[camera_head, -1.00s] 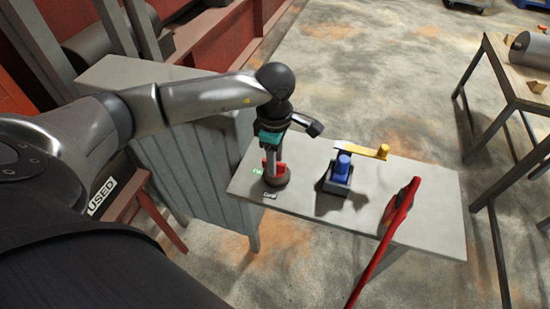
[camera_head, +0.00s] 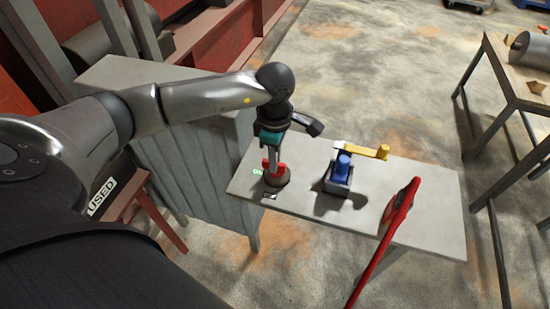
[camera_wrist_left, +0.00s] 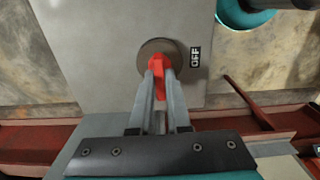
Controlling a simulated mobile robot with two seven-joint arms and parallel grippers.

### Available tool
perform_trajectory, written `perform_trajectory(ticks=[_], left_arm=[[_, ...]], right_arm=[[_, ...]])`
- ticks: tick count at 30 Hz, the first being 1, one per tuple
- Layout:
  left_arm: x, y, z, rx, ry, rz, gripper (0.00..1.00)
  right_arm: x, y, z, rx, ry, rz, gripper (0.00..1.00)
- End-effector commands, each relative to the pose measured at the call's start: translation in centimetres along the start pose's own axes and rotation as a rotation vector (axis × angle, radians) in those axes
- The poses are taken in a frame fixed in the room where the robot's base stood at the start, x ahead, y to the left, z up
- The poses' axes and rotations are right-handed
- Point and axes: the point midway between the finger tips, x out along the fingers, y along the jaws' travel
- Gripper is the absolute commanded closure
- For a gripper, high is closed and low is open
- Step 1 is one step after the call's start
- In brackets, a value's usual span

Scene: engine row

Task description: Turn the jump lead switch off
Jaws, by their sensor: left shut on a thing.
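The jump lead switch is a dark round base (camera_head: 277,180) with a red handle (camera_head: 273,167), at the left end of the grey table top. In the left wrist view, the red handle (camera_wrist_left: 160,70) stands on the round base (camera_wrist_left: 146,52), between my fingers. My left gripper (camera_head: 271,158) comes down from above and is shut on the handle. A black "OFF" label (camera_wrist_left: 195,57) lies right of the base in the wrist view, and the handle does not point at it there. A green label (camera_head: 258,171) lies left of the base in the head view. My right gripper is not seen.
A grey cabinet (camera_head: 190,160) stands close on the left. A workbench (camera_head: 520,85) is at the right.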

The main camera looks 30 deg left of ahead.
Motion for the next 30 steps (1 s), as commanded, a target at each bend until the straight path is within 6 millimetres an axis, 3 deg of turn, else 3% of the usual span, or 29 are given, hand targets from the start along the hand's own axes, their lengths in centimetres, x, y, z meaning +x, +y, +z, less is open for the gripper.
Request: perform_trajectory(ticks=[11,30], left_arm=[[-0.05,-0.09,-0.01,-0.209,0.001,0.0,1.0],[-0.07,-0.38,0.13,-0.813,0.002,0.0,1.0]], right_arm=[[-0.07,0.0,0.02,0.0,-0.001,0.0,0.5],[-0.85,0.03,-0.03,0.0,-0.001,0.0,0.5]])
